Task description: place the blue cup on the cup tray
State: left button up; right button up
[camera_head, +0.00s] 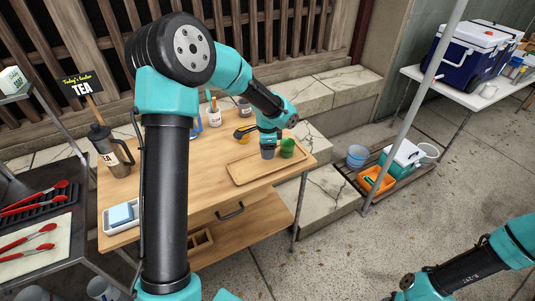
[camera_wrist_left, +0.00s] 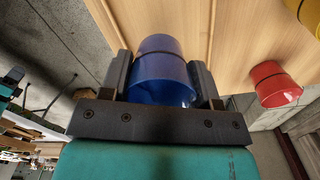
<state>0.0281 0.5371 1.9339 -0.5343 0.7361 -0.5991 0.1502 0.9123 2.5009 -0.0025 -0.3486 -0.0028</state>
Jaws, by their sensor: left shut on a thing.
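My left gripper (camera_head: 268,146) is shut on the blue cup (camera_wrist_left: 165,75), which sits between the two fingers in the left wrist view. In the head view the blue cup (camera_head: 268,153) hangs below the gripper, over the wooden cup tray (camera_head: 240,178). I cannot tell whether its base touches the tray. The wrist view also shows a red cup (camera_wrist_left: 275,85) and part of a yellow cup (camera_wrist_left: 311,14). My right gripper is out of view.
The wooden table (camera_head: 200,205) also holds a dark tumbler (camera_head: 108,150), a white container with a blue sponge (camera_head: 121,214) and a white utensil holder (camera_head: 214,117). The left part of the cup tray is bare. A metal pole (camera_head: 408,120) rises right of the table.

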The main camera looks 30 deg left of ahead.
pick_arm(q)
jog(key=shift+w+a, duration=0.2)
jog(key=shift+w, duration=0.1)
jog(key=shift+f, duration=1.8)
jog(key=shift+f, duration=0.1)
jog(key=o, duration=0.9)
notch_tip(320, 180, up, 12)
